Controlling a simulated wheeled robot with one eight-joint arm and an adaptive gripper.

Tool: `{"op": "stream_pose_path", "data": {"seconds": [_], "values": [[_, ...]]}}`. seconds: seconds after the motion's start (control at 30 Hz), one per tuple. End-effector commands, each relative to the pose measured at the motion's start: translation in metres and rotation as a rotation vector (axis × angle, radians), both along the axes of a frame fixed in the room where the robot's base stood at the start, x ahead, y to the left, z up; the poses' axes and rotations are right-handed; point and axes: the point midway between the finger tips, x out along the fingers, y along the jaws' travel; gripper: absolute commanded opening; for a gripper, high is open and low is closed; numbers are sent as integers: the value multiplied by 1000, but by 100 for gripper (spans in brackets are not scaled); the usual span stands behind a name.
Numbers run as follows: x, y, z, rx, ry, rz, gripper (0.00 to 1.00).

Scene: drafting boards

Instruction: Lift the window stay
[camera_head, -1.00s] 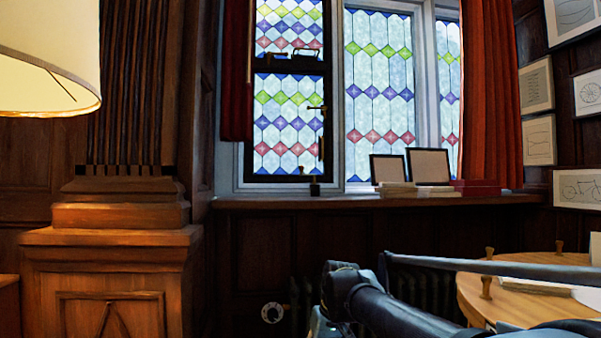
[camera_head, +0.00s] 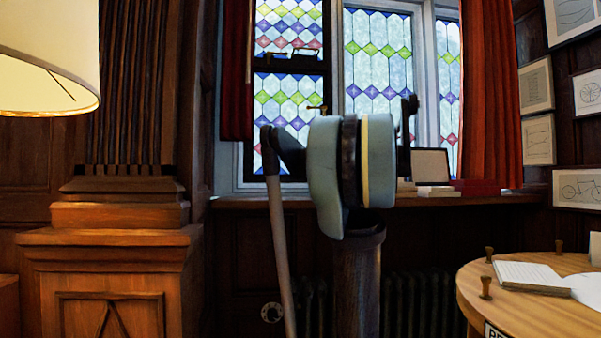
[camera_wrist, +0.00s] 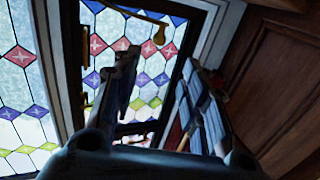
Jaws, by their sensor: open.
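The window stay (camera_wrist: 159,34) shows in the wrist view as a thin brass bar with a rounded end, low on the dark-framed casement. That view is roughly upside down, so the stay appears near its top. My gripper (camera_wrist: 160,60) is open and empty, with one finger on each side of the picture. The stay's rounded end appears between and just beyond the fingertips; I cannot tell the distance left. The casement (camera_head: 261,125) has leaded, coloured diamond panes.
A brass handle (camera_wrist: 85,48) stands on the casement's side. Beyond my arm, the sill (camera_head: 470,199) carries a frame (camera_head: 430,164) and books (camera_head: 475,187). A round wooden table (camera_head: 535,312) is at right, a lamp (camera_head: 50,60) at upper left. Dark panelling (camera_wrist: 270,95) borders the window.

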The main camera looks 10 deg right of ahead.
Motion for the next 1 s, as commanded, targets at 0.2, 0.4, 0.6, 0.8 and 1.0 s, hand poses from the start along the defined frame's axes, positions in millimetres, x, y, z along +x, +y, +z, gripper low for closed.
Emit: {"op": "stream_pose_path", "data": {"seconds": [0.2, 0.4, 0.6, 0.8, 1.0], "values": [[20, 7, 3, 1, -6, 0, 40], [51, 22, 2, 1, -5, 2, 40], [84, 35, 2, 1, -4, 1, 40], [115, 48, 2, 1, -4, 1, 40], [141, 59, 2, 1, -4, 0, 40]]}}
